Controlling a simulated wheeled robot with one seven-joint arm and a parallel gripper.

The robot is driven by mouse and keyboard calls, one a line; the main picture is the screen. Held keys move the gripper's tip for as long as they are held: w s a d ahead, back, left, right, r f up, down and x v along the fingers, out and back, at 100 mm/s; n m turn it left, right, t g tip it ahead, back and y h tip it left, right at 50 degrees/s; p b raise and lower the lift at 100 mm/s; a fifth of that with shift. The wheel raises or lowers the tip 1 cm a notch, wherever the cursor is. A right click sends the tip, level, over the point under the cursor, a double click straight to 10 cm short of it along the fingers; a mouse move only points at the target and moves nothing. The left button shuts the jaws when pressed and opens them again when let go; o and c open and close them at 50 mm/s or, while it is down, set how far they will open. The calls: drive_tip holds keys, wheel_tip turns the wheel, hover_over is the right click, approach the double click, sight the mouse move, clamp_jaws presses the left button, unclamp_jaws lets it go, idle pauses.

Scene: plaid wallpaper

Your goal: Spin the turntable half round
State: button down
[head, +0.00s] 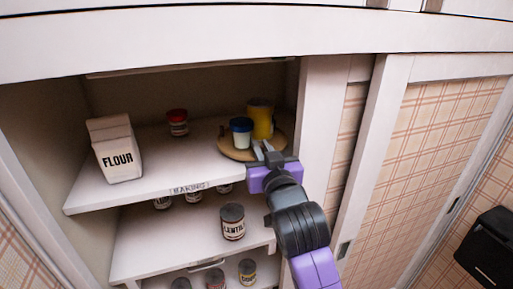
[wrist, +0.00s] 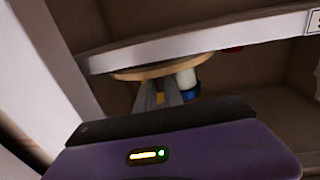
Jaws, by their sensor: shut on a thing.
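The turntable (head: 231,152) is a round wooden disc on the right end of the upper shelf in the head view; its rim also shows in the wrist view (wrist: 140,73), which looks upside down. It bears a yellow canister (head: 261,118) and a white cup with a blue lid (head: 241,132). The cup also shows in the wrist view (wrist: 188,80). My gripper (head: 263,149) reaches in from the front right and is shut on the near right rim of the turntable. The fingers (wrist: 164,94) partly hide the canister in the wrist view; the exact grip is hard to see.
A flour bag (head: 115,148) and a red-lidded jar (head: 177,123) stand further left on the upper shelf (head: 155,178). A lentil jar (head: 232,221) and others stand on lower shelves. A white cupboard post (head: 315,105) stands close to the turntable's right.

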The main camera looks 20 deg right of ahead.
drive_tip(key=shift+d+p, duration=0.3)
drive_tip(key=shift+d, duration=0.85)
drive_tip(key=shift+w+d, duration=0.1)
drive_tip(key=shift+d, duration=0.05)
drive_tip(key=c, duration=1.5)
unclamp_jaws()
drive_tip(key=shift+s+a+b, duration=0.2)
drive_tip(key=shift+s+b, duration=0.15)
drive_tip(key=shift+s, duration=1.6)
drive_tip(key=shift+s+a+b, duration=0.2)
drive_tip(key=shift+s+b, duration=0.1)
drive_tip(key=shift+s, duration=1.65)
